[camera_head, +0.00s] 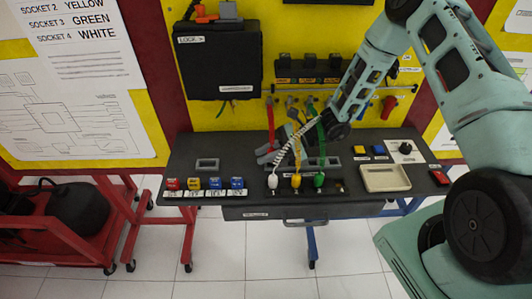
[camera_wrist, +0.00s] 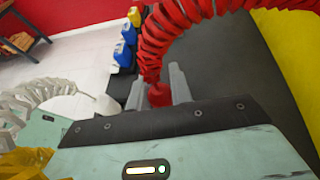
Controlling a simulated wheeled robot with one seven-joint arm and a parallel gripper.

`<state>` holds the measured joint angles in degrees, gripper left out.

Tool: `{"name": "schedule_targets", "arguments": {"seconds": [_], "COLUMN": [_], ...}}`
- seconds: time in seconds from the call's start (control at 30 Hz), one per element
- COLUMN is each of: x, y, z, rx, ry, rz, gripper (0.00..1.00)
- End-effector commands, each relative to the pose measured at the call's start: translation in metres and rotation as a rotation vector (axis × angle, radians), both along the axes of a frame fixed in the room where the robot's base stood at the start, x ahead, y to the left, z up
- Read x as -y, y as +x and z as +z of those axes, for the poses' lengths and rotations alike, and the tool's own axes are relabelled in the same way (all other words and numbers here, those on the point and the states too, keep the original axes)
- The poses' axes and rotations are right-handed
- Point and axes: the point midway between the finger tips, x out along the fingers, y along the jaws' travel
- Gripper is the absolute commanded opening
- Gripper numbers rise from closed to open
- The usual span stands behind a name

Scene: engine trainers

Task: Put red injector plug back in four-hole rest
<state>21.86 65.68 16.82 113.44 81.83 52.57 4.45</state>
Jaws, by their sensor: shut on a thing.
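In the head view my gripper (camera_head: 267,155) is low over the black bench, behind and a little left of the white plug. In the wrist view its two grey fingers (camera_wrist: 157,92) are shut on the red plug (camera_wrist: 158,95), with its red coiled cable (camera_wrist: 180,40) rising above. The four-hole rest (camera_head: 339,188) is at the bench front. White (camera_head: 272,182), yellow (camera_head: 296,181) and green (camera_head: 319,180) plugs stand upright in it; its right end shows no plug. The white plug also shows in the wrist view (camera_wrist: 108,104), left of my fingers. The red plug is hard to make out in the head view.
Red, yellow and blue blocks (camera_head: 205,184) line the bench's left front. A cream tray (camera_head: 385,178) lies right of the rest. White, yellow and green cables (camera_head: 305,130) hang in front of the yellow panel, close to my arm. Bare bench shows at the left.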

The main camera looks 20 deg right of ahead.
Motion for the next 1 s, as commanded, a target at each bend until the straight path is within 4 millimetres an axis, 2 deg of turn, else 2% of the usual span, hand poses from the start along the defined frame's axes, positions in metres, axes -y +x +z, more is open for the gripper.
{"name": "schedule_targets", "arguments": {"seconds": [1.0], "x": [-0.0004], "y": [-0.0004], "z": [-0.0074], "rx": [0.0], "ry": [0.0], "rz": [0.001], "gripper": [0.0]}}
